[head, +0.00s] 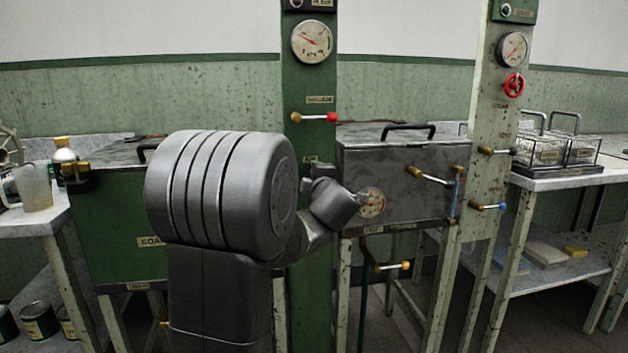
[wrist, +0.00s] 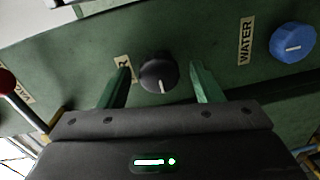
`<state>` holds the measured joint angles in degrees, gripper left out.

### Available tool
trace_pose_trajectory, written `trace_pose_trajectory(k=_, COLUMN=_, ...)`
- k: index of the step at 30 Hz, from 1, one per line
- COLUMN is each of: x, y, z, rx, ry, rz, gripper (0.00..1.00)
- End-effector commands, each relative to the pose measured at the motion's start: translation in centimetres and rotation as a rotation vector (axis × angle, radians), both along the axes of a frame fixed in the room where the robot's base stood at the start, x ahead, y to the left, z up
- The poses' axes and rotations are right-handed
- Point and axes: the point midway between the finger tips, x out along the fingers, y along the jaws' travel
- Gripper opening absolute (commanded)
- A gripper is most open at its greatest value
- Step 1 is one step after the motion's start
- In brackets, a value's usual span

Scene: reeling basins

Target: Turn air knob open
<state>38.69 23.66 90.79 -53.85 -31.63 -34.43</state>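The air knob (wrist: 158,75) is a round black knob with a white pointer line, on a green panel in the wrist view. Its pointer line points down in that picture. A small label beside it is partly covered by a finger; only its last letter, R, shows. My gripper (wrist: 159,68) is open, with one green finger on each side of the knob and gaps on both sides. Nothing is held. In the head view my arm hides the knob and the gripper fingers against the green column (head: 308,85).
A blue knob (wrist: 292,42) labelled WATER sits to the right on the same panel. A lever with a red ball (wrist: 6,82) is at the left. In the head view, a grey lidded basin (head: 395,160) with a gauge and levers stands right of my arm.

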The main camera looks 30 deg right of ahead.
Motion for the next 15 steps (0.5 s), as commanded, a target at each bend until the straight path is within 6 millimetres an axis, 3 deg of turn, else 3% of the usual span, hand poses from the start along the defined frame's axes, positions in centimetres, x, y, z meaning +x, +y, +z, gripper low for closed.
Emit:
trace_pose_trajectory(k=8, x=-0.5, y=0.1, z=0.2, rx=0.000, ry=-0.002, rz=-0.001, gripper=0.59)
trace_pose_trajectory(k=15, x=-4.7, y=1.0, z=0.8, rx=0.001, ry=-0.002, rz=-0.003, gripper=0.59)
